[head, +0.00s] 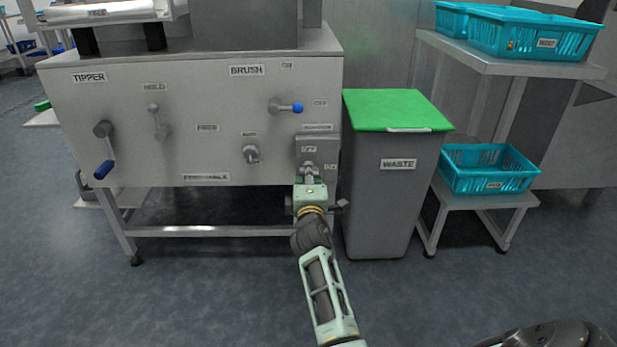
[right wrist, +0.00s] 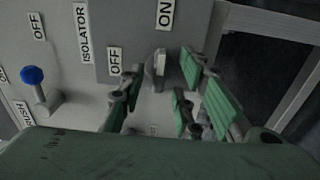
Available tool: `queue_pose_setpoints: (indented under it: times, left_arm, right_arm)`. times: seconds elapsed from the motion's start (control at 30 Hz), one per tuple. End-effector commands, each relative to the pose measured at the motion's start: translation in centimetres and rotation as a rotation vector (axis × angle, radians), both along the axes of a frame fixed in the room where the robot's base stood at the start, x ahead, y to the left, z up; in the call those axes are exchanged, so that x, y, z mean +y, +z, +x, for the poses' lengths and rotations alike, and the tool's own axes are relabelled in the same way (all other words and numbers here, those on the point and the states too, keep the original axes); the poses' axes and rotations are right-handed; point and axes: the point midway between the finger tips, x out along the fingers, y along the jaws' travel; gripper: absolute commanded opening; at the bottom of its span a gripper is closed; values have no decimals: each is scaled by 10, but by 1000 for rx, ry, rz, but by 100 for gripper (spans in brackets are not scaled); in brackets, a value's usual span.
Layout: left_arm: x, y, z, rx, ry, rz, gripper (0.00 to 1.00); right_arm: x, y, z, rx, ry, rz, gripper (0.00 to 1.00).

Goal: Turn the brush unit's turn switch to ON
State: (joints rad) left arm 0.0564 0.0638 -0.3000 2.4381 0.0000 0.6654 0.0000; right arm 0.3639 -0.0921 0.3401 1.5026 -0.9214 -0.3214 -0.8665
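The brush unit (head: 220,110) is a grey panel with a BRUSH label. Its turn switch, a small pale knob (right wrist: 159,63), sits beside an OFF label (right wrist: 115,61) and an ON label (right wrist: 165,13) in the right wrist view. My left gripper is not in view.
Another knob (head: 251,153) and a blue-handled crank (head: 104,169) are further left. A grey waste bin (head: 380,200) with a green lid stands close right.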

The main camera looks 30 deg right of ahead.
Motion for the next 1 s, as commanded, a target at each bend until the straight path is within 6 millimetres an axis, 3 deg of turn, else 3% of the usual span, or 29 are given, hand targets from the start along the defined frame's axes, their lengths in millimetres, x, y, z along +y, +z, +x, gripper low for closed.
queue_pose_setpoints:
  times: [0.17,0.53,1.0]
  left_arm:
    - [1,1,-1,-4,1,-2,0]
    - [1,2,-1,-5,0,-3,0]
    - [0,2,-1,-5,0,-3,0]
  right_arm:
    - [7,0,-10,0,1,-1,30]
    - [36,-1,-58,1,0,0,30]
    - [39,0,-64,0,0,0,30]
